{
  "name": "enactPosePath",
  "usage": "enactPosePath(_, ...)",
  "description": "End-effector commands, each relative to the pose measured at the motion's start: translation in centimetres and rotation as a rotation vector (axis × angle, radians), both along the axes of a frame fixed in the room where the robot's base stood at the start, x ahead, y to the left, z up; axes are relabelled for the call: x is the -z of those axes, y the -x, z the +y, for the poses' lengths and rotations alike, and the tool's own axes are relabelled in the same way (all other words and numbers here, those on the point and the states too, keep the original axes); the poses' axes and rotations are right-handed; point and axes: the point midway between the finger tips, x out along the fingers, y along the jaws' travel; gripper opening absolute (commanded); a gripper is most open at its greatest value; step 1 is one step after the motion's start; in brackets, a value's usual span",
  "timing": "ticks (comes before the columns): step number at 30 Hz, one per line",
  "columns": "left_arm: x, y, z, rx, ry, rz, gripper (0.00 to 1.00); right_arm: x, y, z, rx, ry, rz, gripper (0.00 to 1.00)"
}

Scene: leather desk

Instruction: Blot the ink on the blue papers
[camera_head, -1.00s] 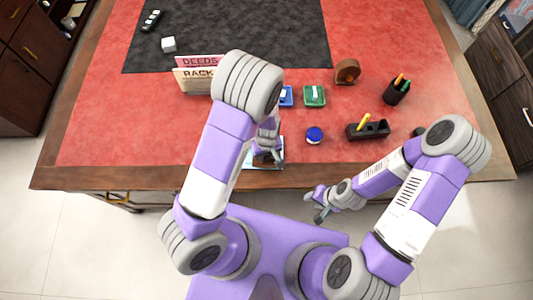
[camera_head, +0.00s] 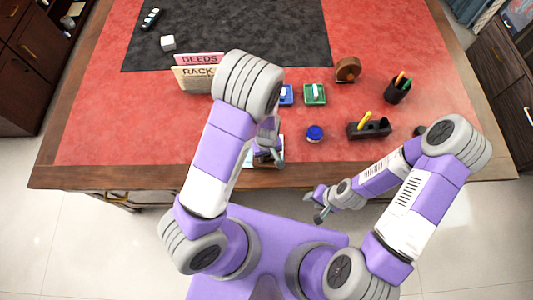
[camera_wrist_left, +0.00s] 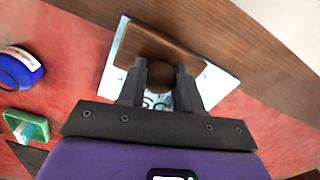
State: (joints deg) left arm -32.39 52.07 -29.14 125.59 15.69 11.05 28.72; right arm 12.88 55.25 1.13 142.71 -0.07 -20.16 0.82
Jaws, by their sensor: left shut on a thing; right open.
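A light blue paper (camera_wrist_left: 218,75) lies flat near the desk's front edge in the left wrist view. Dark ink marks show on it between my fingers. A brown wooden blotter (camera_wrist_left: 150,45) with a round knob is over the paper; I cannot tell whether it touches it. My left gripper (camera_wrist_left: 160,80) is shut on the blotter's knob. In the head view my left gripper (camera_head: 268,157) is over the paper (camera_head: 249,161), with the blotter largely hidden. My right gripper (camera_head: 318,206) is open and empty, in front of the desk edge.
A blue-and-white round pot (camera_head: 315,133), a blue tray (camera_head: 286,97), a green tray (camera_head: 315,94) and a black holder (camera_head: 368,131) stand beyond. A rack (camera_head: 192,80) of folders is left, a pen cup (camera_head: 397,92) right. The red desktop (camera_head: 120,130) is clear at left.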

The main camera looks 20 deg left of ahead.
Motion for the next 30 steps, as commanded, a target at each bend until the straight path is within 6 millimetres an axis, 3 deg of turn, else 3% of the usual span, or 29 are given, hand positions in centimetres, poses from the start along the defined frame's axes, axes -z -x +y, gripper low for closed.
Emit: enactPosePath(30,-0.4,-0.3,-1.2,0.002,-0.194,0.047,0.10,-4.0,0.0,0.0,0.000,0.000,0.000,0.42)
